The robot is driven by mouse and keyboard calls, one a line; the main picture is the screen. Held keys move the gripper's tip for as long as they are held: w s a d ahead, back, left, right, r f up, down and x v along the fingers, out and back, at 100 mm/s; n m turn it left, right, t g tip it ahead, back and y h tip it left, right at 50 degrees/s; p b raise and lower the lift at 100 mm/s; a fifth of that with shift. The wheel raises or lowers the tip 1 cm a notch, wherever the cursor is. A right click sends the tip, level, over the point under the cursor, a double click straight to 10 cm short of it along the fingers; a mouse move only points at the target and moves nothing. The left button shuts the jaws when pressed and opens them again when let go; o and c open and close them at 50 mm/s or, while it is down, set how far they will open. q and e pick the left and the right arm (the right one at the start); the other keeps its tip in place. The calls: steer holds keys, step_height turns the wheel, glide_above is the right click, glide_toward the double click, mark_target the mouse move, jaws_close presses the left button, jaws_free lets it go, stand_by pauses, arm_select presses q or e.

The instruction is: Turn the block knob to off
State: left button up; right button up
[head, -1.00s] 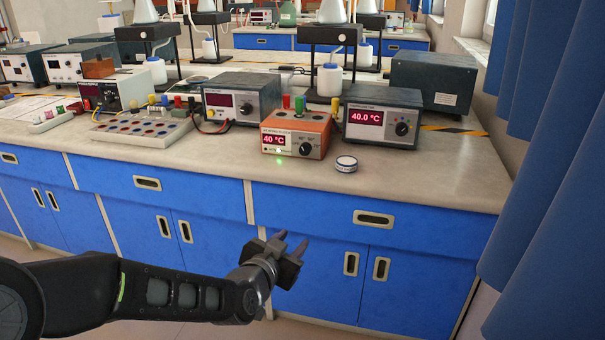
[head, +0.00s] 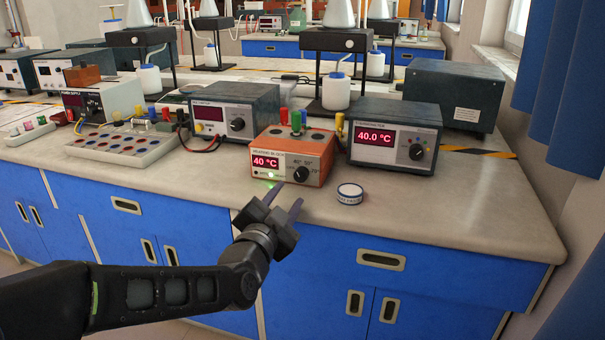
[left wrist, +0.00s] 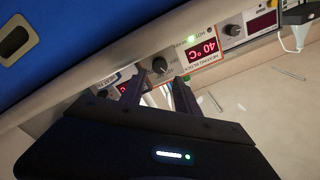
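The orange heating block (head: 318,150) stands near the counter's front edge, with a lit red display (head: 265,162) reading 40 °C. Its black knob (head: 301,174) is on the right of its front face; where its pointer sits is too small to tell. My left gripper (head: 285,199) is in front of and below the block, fingers apart and empty, not touching the knob. In the left wrist view the block shows upside down, with the knob (left wrist: 160,65) just beyond the open fingers (left wrist: 158,88). My right gripper is not in view.
A white-lidded small round container (head: 350,195) sits right of the block. A dark unit (head: 395,120) reading 40.0 °C stands behind right, another (head: 235,108) behind left. A tray with coloured wells (head: 120,146) lies left. The counter's front edge (head: 400,228) runs below.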

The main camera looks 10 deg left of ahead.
mark_target(299, 178)
arm_select(q)
steer(key=shift+s, duration=0.1)
steer(key=w, duration=0.5)
steer(key=w+b, duration=0.1)
steer(key=w, duration=0.2)
steer(key=shift+d, duration=0.25)
steer(key=shift+s, duration=0.1)
steer(key=shift+c, duration=0.6)
jaws_close()
